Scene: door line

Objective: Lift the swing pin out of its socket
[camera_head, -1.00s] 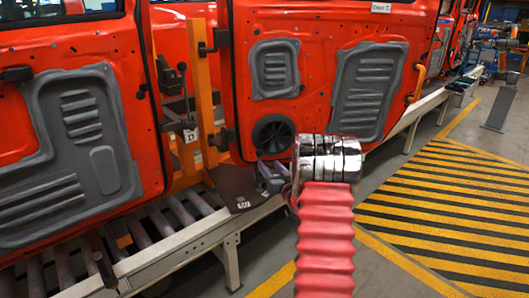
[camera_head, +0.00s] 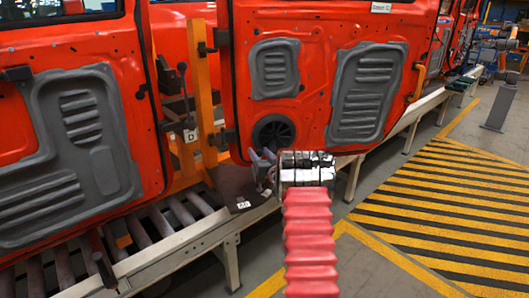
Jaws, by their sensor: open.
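My gripper (camera_head: 262,162) shows as grey fingers left of my metallic wrist, in front of the lower edge of the middle red door. It is open, and I see nothing between the fingers. A thin dark upright lever with a rounded top (camera_head: 183,78) stands beside the orange post, between the two nearer doors. It may be the swing pin, but I cannot tell for sure. A small plate marked D (camera_head: 190,135) is below it. My gripper is to the right of and below this lever, apart from it. No socket can be made out clearly.
A red door (camera_head: 110,55) with a grey panel fills the left. The middle door (camera_head: 310,110) hangs close behind my gripper. An orange post (camera_head: 203,85) stands between them. The roller conveyor (camera_head: 170,222) runs below. Striped floor (camera_head: 450,200) at right is clear.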

